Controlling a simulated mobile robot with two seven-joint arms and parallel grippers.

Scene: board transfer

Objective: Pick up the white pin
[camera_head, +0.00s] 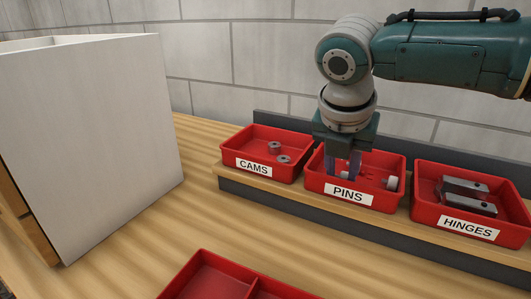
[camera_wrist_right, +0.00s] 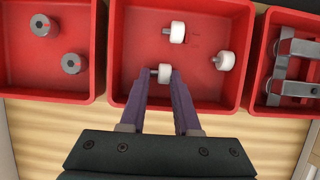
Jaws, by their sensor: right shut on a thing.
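My right gripper (camera_head: 342,170) reaches down from above into the red PINS bin (camera_head: 377,202). In the right wrist view its two purple fingers (camera_wrist_right: 160,76) are closed on a white pin (camera_wrist_right: 163,72), which has a white head and a short grey shaft. The held pin is still within the bin's outline. Two more white pins lie in the bin, one at the upper middle (camera_wrist_right: 177,32) and one at the right (camera_wrist_right: 225,61). One loose pin also shows in the head view (camera_head: 391,183). My left gripper is not in view.
The CAMS bin (camera_head: 233,143) with two grey cams stands left of PINS, and the HINGES bin (camera_head: 428,204) with metal hinges stands right. A white cabinet panel (camera_head: 95,130) is at the left. A red divided tray (camera_head: 207,268) lies in front. The wooden table between is clear.

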